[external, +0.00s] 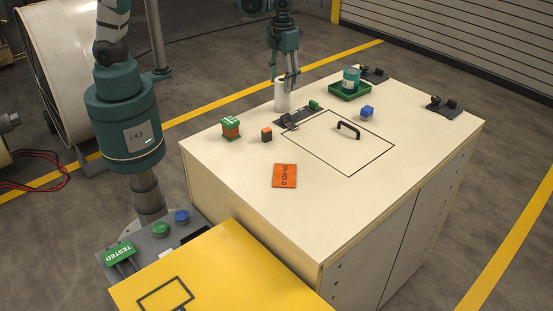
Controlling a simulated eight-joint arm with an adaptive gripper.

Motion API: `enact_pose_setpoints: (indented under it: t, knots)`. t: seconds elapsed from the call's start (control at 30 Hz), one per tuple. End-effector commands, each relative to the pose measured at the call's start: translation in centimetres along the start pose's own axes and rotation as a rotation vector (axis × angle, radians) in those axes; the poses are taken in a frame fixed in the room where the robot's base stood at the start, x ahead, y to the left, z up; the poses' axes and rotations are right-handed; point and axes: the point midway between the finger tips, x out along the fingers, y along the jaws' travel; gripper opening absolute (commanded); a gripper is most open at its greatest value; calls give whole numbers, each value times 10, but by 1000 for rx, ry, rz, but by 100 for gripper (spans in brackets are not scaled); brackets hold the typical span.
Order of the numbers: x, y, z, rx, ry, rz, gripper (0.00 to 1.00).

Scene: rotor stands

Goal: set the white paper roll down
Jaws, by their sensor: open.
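The white paper roll (282,97) stands upright at the far left edge of the cream cabinet top (225,168). My gripper (287,80) is above and around the upper part of the roll, pointing down, with its fingers open. One finger passes in front of the roll's right side. I cannot tell whether any finger touches the roll. The roll's bottom appears to meet the cabinet top, beside a dark grey bracket.
Near the roll are a dark bracket (300,119), a green block (314,105), an orange-black block (266,134) and a green-orange box (231,128). A green tray (334,94) holds a teal-white can (351,78). A blue block (367,112), a black handle (348,129) and an orange card (285,176) lie farther right and forward.

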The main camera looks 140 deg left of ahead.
Motion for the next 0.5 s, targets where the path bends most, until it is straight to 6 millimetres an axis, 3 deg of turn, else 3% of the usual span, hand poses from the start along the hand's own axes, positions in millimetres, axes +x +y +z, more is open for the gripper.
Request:
enact_pose_setpoints:
  t: [0.3,0.5]
  knots:
    - [-40,0,0,0,0,0,50]
    - [-53,0,0,0,0,0,50]
